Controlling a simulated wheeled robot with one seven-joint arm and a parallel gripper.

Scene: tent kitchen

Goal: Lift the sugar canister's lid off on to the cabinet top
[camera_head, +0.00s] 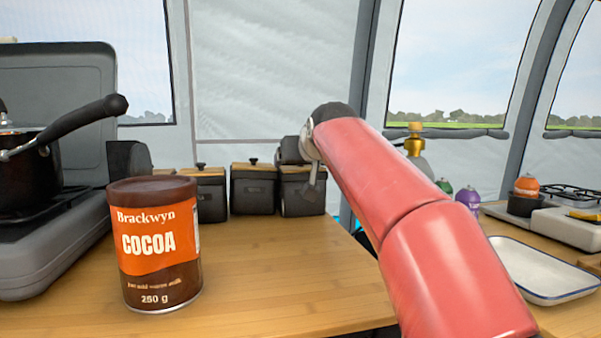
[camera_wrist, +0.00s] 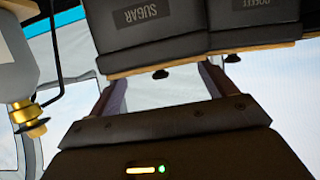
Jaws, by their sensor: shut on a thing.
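The sugar canister (camera_head: 302,197) is a dark box at the right end of a row at the back of the wooden cabinet top (camera_head: 255,285). It shows upside down in the wrist view, with its SUGAR label (camera_wrist: 142,18). Its wooden lid (camera_wrist: 180,67) has a small dark knob and appears seated on the box, with no clear gap. My gripper (camera_wrist: 162,76) is shut on the lid, one finger at each side edge. In the head view my gripper (camera_head: 291,151) is above the canister and partly hidden by my red arm.
The coffee canister (camera_wrist: 250,35) stands right beside the sugar one. Another matching canister (camera_head: 207,195) is further left. A cocoa tin (camera_head: 158,245) stands in front, beside a grey stove (camera_head: 40,250) with a pot (camera_head: 28,170). The cabinet top between tin and arm is clear.

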